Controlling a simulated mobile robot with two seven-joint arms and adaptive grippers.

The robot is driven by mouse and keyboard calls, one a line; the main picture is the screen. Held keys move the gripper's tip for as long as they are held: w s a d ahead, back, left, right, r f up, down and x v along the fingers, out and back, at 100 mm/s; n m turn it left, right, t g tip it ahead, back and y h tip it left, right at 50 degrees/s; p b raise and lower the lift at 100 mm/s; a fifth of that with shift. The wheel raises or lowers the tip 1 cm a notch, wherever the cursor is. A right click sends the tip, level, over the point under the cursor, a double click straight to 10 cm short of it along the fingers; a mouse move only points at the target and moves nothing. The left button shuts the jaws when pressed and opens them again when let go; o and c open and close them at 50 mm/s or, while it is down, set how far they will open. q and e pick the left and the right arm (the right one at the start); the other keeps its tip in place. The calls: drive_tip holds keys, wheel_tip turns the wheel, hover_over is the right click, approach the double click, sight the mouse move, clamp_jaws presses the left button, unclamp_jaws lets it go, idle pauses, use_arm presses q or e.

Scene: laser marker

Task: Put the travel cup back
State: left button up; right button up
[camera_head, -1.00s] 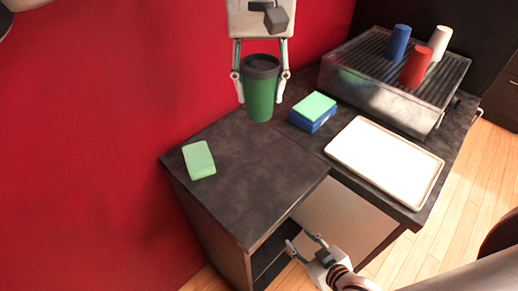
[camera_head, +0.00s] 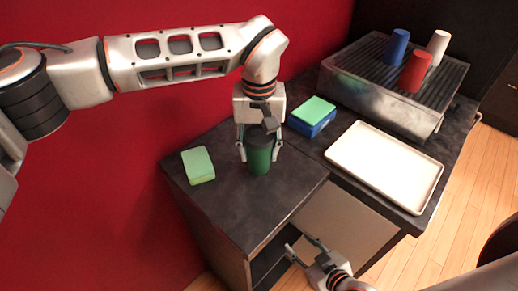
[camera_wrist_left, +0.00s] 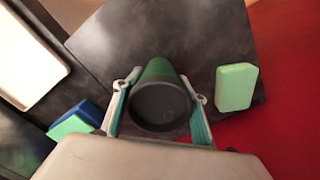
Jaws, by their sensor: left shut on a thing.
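The travel cup (camera_head: 259,158) is green with a dark lid and is upright at the dark counter (camera_head: 230,205). My left gripper (camera_head: 259,158) is shut on it, with one finger on each side. I cannot tell whether the cup's base touches the counter. In the left wrist view the cup's dark lid (camera_wrist_left: 160,105) sits between the two fingers (camera_wrist_left: 159,108).
A light green block (camera_head: 198,165) lies left of the cup. A green-and-blue block (camera_head: 312,115) lies behind it to the right. A white tray (camera_head: 385,165) lies on the right. Blue (camera_head: 396,47), red (camera_head: 415,71) and white (camera_head: 437,46) cups stand on a ribbed metal rack (camera_head: 375,95).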

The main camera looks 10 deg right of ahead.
use_arm(q)
drive_tip(key=shift+f, duration=0.2)
drive_tip(key=o, duration=0.7)
drive_tip(key=shift+o, duration=0.2)
drive_tip(key=shift+r, duration=0.1)
drive_tip(key=shift+r, duration=0.25)
wheel_tip(320, 180, up, 12)
drive_tip(key=shift+f, duration=0.2)
